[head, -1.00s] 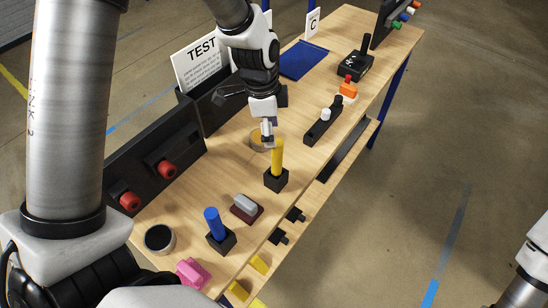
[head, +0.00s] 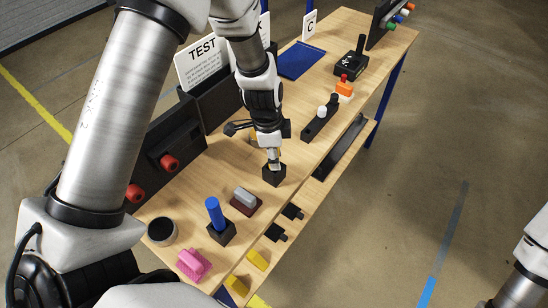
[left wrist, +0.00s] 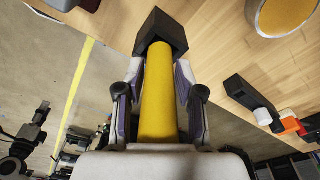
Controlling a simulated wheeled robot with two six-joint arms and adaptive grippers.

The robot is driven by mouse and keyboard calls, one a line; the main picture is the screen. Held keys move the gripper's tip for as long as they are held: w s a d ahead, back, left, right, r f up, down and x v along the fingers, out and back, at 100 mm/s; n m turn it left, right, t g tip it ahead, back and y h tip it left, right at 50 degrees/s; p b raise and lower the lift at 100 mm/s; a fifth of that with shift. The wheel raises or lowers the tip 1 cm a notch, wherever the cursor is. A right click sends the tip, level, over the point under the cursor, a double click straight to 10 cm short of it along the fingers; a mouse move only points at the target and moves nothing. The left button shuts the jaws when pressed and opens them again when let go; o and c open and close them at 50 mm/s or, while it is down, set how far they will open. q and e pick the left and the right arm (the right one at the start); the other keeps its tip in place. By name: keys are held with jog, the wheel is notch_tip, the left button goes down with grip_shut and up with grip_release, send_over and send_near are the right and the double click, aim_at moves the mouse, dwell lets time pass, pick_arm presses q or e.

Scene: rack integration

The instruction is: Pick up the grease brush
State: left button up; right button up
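A yellow cylindrical handle (left wrist: 158,95), seemingly the grease brush, stands in a square black holder (head: 274,174) on the wooden bench. My left gripper (head: 273,163) has come down over it and hides most of the handle in the head view. In the left wrist view my left gripper (left wrist: 158,72) has one finger on each side of the handle, with narrow gaps seeming to remain. The handle's lower end is still inside the holder (left wrist: 162,32). My right gripper is out of view.
A blue handle (head: 214,214) stands in another black holder. A grey-topped block (head: 244,200), a pink block (head: 194,264) and a dark-topped round tin (head: 161,232) are nearby. A round tin of yellow material (left wrist: 285,15) sits beside the handle. Black bins (head: 211,108) line the back.

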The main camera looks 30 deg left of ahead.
pick_arm(q)
grip_shut()
jog(key=shift+r, duration=0.1)
jog(key=shift+r, duration=0.6)
notch_tip(320, 180, up, 9)
jog(key=shift+f+b, duration=0.1)
jog(key=shift+b, duration=0.95)
